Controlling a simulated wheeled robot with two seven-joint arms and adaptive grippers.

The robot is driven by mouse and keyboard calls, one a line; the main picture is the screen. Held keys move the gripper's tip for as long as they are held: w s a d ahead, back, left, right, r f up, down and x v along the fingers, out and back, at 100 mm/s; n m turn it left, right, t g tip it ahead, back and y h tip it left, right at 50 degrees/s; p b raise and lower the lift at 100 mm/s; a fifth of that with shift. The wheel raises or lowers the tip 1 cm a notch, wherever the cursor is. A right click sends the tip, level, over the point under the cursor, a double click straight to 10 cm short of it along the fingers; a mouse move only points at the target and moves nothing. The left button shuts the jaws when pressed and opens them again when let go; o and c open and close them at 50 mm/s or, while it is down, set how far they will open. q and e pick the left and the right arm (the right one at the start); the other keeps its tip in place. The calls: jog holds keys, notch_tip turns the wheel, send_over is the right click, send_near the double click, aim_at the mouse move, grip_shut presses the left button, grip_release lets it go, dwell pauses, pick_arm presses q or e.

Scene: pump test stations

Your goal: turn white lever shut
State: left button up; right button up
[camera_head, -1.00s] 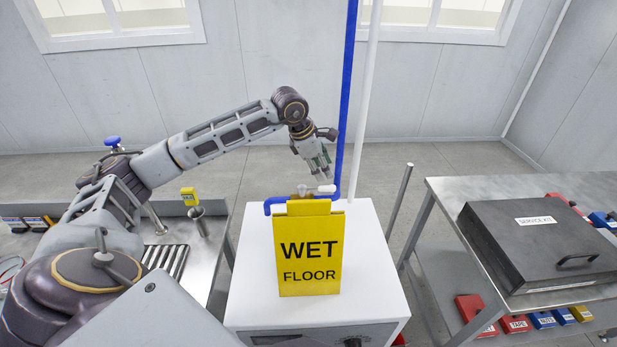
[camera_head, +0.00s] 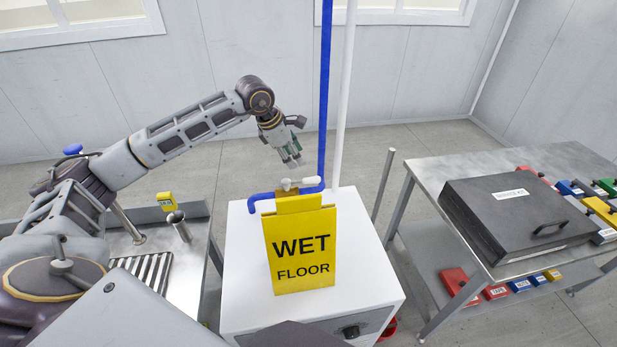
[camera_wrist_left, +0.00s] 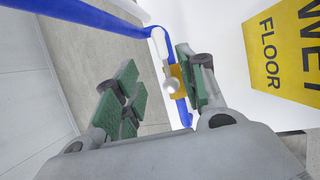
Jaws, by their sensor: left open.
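The white lever (camera_head: 309,181) sits on a small brass valve (camera_head: 286,190) in a blue pipe, behind the yellow sign. It points right, roughly along the pipe, in the head view. In the left wrist view the lever (camera_wrist_left: 159,46) runs from a round white hub on the brass valve (camera_wrist_left: 178,78) toward the top. My left gripper (camera_head: 291,161) is open and empty, just above and behind the lever, pointing down. In the left wrist view the lever hub shows between the open fingers (camera_wrist_left: 157,84), nearer the right finger; contact cannot be told. My right gripper is not in view.
A yellow WET FLOOR sign (camera_head: 300,250) stands on the white cabinet (camera_head: 240,290) in front of the valve. Blue (camera_head: 325,90) and white (camera_head: 345,90) upright pipes rise behind it. A metal table (camera_head: 440,180) with a black service kit case (camera_head: 515,218) stands right.

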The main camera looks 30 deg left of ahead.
aim_at(309, 179)
pick_arm(q)
jog(key=p+x, duration=0.2)
jog(key=x, duration=1)
jog(key=shift+r, duration=0.1)
jog(key=shift+w+d+f, duration=0.2)
jog(key=shift+f, duration=0.4)
jog(key=c, duration=0.9)
grip_shut()
